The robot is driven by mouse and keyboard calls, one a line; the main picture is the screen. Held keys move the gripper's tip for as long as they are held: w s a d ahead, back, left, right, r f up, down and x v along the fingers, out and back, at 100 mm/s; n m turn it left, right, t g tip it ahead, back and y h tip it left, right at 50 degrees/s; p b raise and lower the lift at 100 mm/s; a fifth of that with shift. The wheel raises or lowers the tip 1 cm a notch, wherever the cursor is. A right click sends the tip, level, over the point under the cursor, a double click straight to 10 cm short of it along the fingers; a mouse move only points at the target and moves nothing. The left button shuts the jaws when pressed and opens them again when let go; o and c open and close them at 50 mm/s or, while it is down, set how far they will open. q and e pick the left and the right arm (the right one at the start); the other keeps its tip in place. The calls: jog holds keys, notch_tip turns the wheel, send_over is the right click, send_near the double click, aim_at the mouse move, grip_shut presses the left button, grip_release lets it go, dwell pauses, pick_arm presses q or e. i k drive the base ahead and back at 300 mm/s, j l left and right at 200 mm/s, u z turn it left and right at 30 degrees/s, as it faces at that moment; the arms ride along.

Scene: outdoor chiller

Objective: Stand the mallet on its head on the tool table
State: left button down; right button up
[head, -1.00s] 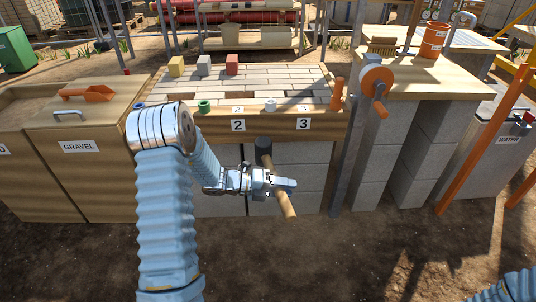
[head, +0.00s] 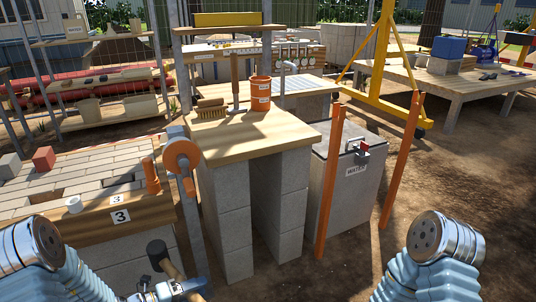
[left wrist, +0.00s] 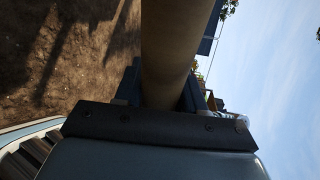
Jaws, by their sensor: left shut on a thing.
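The mallet, with a dark head (head: 157,252) and a pale wooden handle (head: 174,271), is at the bottom left of the head view. My left gripper (head: 168,290) is shut on its handle. In the left wrist view the handle (left wrist: 174,45) runs up between the fingers (left wrist: 160,95); the mallet head is out of that view. A wooden-topped table (head: 225,140) on grey block legs, which looks like the tool table, stands in the middle, beyond and right of the mallet. My right arm shows at the bottom right; its gripper is out of view.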

aim_at(257, 129)
jog(key=i+l, duration=0.15)
jog(key=l, duration=0.2)
jog(key=i+l+u, duration=0.1)
jog(key=i+l, duration=0.25)
jog(key=l, duration=0.3)
jog(key=i+l+u, duration=0.1)
jog(key=l, duration=0.25)
jog(key=i+l, duration=0.2)
jog(key=l, duration=0.15)
jog(key=i+l+u, duration=0.1)
jog(key=l, duration=0.3)
jog(key=i+l, duration=0.15)
jog(key=l, duration=0.2)
jog(key=i+u, duration=0.05)
